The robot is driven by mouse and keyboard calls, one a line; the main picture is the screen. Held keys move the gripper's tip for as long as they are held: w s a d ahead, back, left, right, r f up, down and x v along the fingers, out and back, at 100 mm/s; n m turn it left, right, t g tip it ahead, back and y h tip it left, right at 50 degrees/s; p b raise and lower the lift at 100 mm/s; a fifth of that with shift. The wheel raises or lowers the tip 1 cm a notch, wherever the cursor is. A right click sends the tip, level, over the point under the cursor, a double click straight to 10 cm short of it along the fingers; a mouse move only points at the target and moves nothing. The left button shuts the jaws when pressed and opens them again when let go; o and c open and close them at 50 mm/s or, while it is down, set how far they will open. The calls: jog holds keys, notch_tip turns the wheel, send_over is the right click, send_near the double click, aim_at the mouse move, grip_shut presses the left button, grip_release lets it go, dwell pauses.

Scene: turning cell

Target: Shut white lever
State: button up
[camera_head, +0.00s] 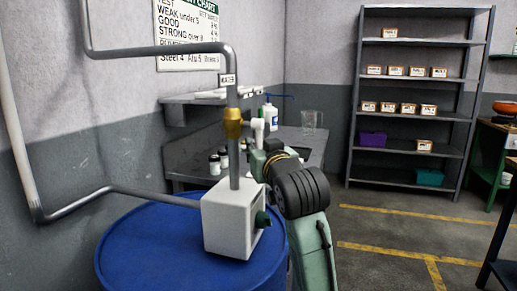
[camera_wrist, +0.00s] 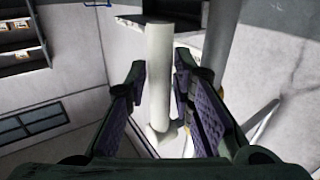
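The white lever (camera_head: 257,131) hangs beside a brass valve (camera_head: 233,123) on the grey vertical pipe in the head view. In the wrist view the white lever (camera_wrist: 159,75) is a pale round bar standing between the fingers. My gripper (camera_wrist: 160,85) is open, with a purple-padded finger on each side of the lever. A gap shows on the left side; the right finger is closer, and I cannot tell whether it touches. In the head view my gripper (camera_head: 264,158) is just below the lever, partly hidden by my arm.
A white box (camera_head: 230,222) on the blue drum (camera_head: 150,250) stands close to my arm. Pipes (camera_head: 150,50) run along the wall. A bench behind holds small jars (camera_head: 215,165), a pump bottle (camera_head: 270,114) and a clear jug (camera_head: 309,120). Shelves (camera_head: 420,110) stand at the back right.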

grip_shut()
dwell(0.3)
